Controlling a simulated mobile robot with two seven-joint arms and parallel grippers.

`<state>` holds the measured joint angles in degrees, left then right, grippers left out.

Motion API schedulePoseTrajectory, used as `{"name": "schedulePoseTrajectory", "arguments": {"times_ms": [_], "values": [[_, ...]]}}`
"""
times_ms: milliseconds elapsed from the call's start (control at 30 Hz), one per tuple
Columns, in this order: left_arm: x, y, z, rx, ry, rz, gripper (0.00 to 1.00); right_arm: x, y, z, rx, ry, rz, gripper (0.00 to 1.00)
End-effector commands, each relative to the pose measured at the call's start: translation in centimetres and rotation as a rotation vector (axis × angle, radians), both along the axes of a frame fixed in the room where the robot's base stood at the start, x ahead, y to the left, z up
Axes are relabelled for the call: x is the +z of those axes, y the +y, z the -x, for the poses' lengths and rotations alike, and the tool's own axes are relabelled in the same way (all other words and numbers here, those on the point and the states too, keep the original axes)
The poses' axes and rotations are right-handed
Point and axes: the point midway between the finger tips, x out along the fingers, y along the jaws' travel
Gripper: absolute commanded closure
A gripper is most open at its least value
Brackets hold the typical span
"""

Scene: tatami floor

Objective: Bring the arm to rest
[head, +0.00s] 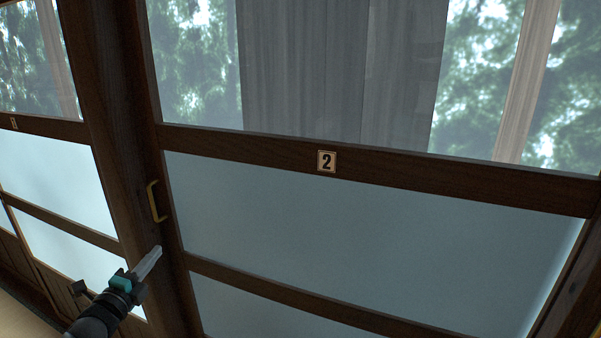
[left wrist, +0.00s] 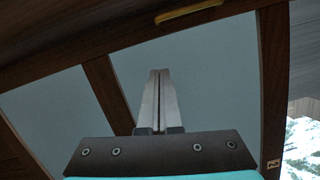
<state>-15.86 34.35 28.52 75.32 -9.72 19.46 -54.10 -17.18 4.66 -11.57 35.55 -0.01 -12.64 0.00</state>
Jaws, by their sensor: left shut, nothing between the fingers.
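My left gripper (head: 149,260) comes in from the lower left in the head view, in front of the dark wooden door frame. It is below the brass handle (head: 156,201) and apart from it. In the left wrist view, the gripper (left wrist: 159,80) shows its two fingers pressed together with nothing between them. The brass handle (left wrist: 189,12) shows at the top of that view, beyond the fingertips. My right gripper is not in view.
A sliding door with frosted panes (head: 370,230) and a number 2 plate (head: 326,161) fills most of the head view. A second panelled door (head: 50,180) with its own number plate stands at the left. Clear glass above shows trees and a grey curtain (head: 330,65).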

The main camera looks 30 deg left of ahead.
Motion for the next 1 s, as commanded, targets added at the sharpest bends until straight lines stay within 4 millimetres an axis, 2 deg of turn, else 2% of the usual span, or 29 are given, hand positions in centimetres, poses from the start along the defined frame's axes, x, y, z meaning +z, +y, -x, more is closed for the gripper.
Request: {"name": "schedulePoseTrajectory", "arguments": {"times_ms": [67, 167, 267, 367, 400, 467, 500, 600, 700, 767, 900, 1000], "values": [[-0.3, 0.0, 0.0, 0.001, 0.004, 0.008, 1.00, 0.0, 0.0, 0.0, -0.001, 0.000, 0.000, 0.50], [-2.5, -0.4, 0.4, 0.012, 0.031, 0.065, 1.00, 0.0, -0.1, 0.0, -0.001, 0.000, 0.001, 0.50], [-7.4, -1.5, 1.4, 0.044, 0.091, 0.196, 1.00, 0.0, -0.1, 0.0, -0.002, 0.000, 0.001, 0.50], [-14.2, -3.6, 3.3, 0.094, 0.179, 0.378, 1.00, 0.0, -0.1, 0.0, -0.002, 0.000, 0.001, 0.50], [-17.0, -4.7, 4.3, 0.119, 0.216, 0.454, 1.00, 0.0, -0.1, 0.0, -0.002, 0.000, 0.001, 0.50], [-20.9, -6.6, 5.9, 0.158, 0.272, 0.563, 1.00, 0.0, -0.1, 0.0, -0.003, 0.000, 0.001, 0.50], [-23.4, -8.0, 7.1, 0.186, 0.309, 0.633, 1.00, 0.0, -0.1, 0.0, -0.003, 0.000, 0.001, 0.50], [-29.2, -11.8, 10.4, 0.263, 0.404, 0.799, 1.00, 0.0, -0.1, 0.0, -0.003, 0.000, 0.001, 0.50], [-34.4, -16.3, 14.2, 0.349, 0.502, 0.950, 1.00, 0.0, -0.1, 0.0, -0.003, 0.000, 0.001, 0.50], [-37.1, -19.1, 16.7, 0.407, 0.561, 1.033, 1.00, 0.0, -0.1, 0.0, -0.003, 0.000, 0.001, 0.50], [-42.1, -26.0, 23.0, 0.554, 0.702, 1.202, 1.00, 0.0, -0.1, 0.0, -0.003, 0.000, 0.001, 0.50], [-44.5, -30.8, 27.5, 0.661, 0.796, 1.292, 1.00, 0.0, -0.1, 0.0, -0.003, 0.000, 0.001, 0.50]]}}
